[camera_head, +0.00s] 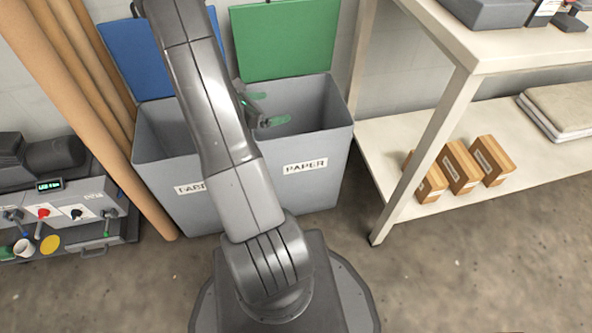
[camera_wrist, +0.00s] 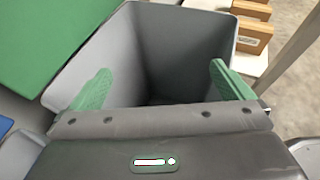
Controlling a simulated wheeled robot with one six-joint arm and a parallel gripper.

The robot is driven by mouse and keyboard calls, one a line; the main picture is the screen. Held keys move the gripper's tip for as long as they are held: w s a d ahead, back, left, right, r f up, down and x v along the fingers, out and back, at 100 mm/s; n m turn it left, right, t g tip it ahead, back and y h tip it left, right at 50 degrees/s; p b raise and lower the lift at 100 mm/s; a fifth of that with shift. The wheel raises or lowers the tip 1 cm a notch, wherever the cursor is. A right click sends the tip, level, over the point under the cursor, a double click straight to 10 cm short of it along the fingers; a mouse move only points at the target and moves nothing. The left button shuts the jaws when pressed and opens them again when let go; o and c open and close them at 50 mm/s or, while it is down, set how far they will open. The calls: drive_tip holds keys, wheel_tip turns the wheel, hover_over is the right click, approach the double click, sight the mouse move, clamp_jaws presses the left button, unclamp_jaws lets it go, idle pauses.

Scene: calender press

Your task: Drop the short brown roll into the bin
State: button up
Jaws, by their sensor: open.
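My gripper (camera_head: 268,108) is over the mouth of the right grey bin (camera_head: 320,142), whose green lid (camera_head: 285,38) is open. In the wrist view the green fingers of my gripper (camera_wrist: 162,80) stand wide apart with nothing between them. The bin (camera_wrist: 185,30) lies straight below them, its inside shaded and its floor too dark to make out. I do not see a short brown roll in either view.
A second grey bin (camera_head: 158,150) with a blue lid (camera_head: 140,55) stands to the left, partly behind my arm. Long brown rolls (camera_head: 75,90) lean at the left beside a machine (camera_head: 55,200). A cream table (camera_head: 480,45) with wooden boxes (camera_head: 460,168) on its shelf stands right.

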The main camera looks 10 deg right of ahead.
drive_tip(key=shift+v, duration=1.3)
drive_tip(key=d+r+b+x, duration=0.1)
drive_tip(key=r+x, duration=0.1)
drive_tip(key=x, duration=1)
drive_tip(key=shift+w+d+b, duration=0.25)
drive_tip(key=shift+w+b, duration=0.1)
drive_tip(key=shift+w, duration=0.05)
